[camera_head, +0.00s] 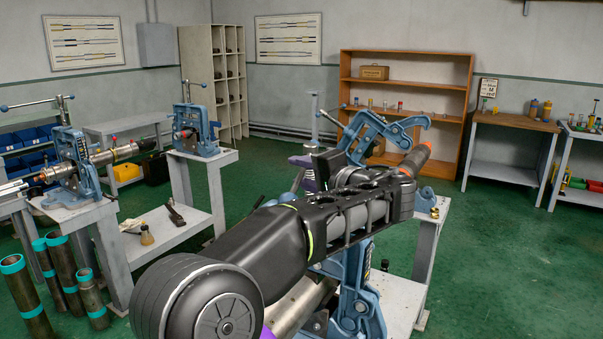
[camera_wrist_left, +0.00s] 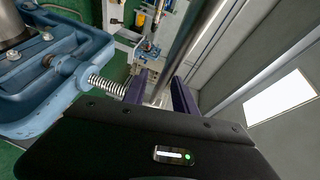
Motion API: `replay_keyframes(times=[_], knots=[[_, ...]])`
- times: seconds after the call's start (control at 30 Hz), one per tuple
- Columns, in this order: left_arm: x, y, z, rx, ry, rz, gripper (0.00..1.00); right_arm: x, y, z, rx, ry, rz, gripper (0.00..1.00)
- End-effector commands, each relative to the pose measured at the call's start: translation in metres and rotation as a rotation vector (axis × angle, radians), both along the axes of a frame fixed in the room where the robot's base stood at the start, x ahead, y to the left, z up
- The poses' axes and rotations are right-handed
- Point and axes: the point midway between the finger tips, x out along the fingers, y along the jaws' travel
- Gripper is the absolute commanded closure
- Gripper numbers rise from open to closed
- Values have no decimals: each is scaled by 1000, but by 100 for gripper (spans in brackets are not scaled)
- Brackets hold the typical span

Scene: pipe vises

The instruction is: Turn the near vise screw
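The near vise (camera_head: 365,300) is blue and clamped round a pipe (camera_head: 416,158) with an orange end. Much of it is hidden behind my left arm. My left gripper (camera_head: 303,172) has purple fingers pointing left beside the vise. In the left wrist view the gripper (camera_wrist_left: 160,90) has its fingers apart, with a grey bar (camera_wrist_left: 198,40) at the gap; space shows between the bar and the left finger. The threaded vise screw (camera_wrist_left: 108,87) enters the blue vise body (camera_wrist_left: 50,75) left of the fingers. My right gripper is not in view.
Two more blue vises, one left (camera_head: 68,150) and one farther back (camera_head: 193,130), stand on grey benches. Several pipes (camera_head: 65,270) stand at the lower left. A wooden shelf (camera_head: 405,85) is at the back wall. Green floor (camera_head: 500,260) is free at right.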

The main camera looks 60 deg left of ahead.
Motion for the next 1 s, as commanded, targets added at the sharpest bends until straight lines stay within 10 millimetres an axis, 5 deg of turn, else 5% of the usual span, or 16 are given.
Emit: replay_keyframes(times=[0.4, 1.0], knots=[[0, 0, 0, 0, 0, 0, 100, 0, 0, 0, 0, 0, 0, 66], [0, 0, -1, -1, 0, 1, 100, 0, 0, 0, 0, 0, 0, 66]])
